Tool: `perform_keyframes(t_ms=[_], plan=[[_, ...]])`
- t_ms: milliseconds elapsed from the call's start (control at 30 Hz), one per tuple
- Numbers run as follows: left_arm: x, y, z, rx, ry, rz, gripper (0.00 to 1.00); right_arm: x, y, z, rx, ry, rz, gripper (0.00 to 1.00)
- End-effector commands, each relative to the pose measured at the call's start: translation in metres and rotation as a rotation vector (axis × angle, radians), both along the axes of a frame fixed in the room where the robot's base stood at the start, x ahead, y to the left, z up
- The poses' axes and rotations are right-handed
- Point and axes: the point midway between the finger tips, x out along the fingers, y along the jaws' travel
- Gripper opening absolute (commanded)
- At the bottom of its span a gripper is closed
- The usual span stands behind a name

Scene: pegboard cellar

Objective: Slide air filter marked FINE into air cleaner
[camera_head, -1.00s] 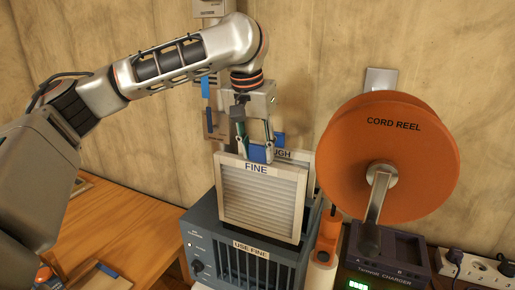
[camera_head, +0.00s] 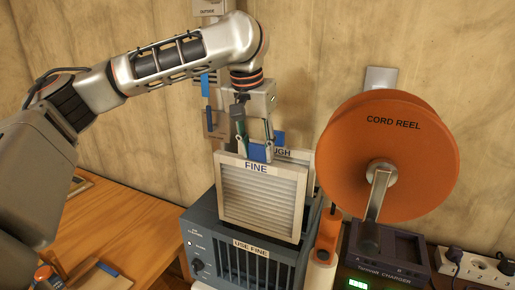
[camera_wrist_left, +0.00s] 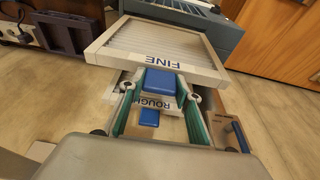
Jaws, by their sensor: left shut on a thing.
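The air filter marked FINE (camera_head: 262,200) is a white-framed pleated panel, upright above the dark blue-grey air cleaner (camera_head: 203,237), whose front label reads USE FINE. My left gripper (camera_head: 255,150) is shut on the filter's blue top tab. The tab also shows between the fingers in the left wrist view (camera_wrist_left: 161,84). The filter's lower edge is at the cleaner's top; I cannot tell how far it is inside the slot. The filter marked ROUGH (camera_head: 299,155) stands behind, partly hidden. My right gripper is not in view.
An orange cord reel (camera_head: 385,150) stands close on the right, with a charger (camera_head: 390,250) and a power strip (camera_head: 475,266) beside it. An orange-and-white bottle-like object (camera_head: 326,240) is by the cleaner's right side. A wooden table (camera_head: 135,230) is at left.

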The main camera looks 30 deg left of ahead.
Motion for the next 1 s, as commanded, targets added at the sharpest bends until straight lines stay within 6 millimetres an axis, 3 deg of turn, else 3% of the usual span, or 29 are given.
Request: perform_keyframes(t_ms=[567, 1000], plan=[[0.000, 0.000, 0.000, 0.000, -0.001, 0.000, 0.11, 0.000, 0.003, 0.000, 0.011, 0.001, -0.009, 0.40], [0.000, 0.000, -0.019, 0.000, 0.001, 0.001, 0.11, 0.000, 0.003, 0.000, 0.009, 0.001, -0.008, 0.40]])
